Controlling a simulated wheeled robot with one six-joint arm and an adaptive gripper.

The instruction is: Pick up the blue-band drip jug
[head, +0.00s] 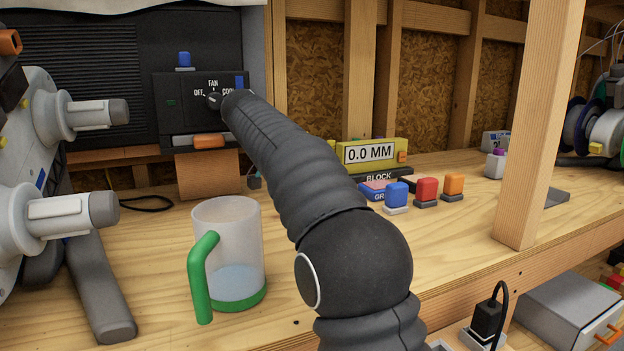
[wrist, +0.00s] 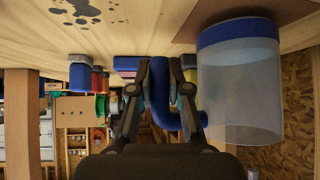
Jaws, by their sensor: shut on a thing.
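The blue-band drip jug (wrist: 238,90) is at the right of the wrist view, which looks upside down. It has a clear body, a blue band at its base and a blue handle (wrist: 163,112). My gripper (wrist: 160,85) is shut on this handle, with a finger on either side. The jug's base is close to the wooden bench top; I cannot tell whether it touches. In the head view my arm covers the gripper and this jug.
A green-handled, green-banded jug (head: 228,250) stands left of my arm on the bench (head: 430,235). Blue, red and orange blocks (head: 426,190) and a yellow display (head: 372,154) stand behind. A fan control panel (head: 205,100) is at the back; a wooden post (head: 535,120) rises at right.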

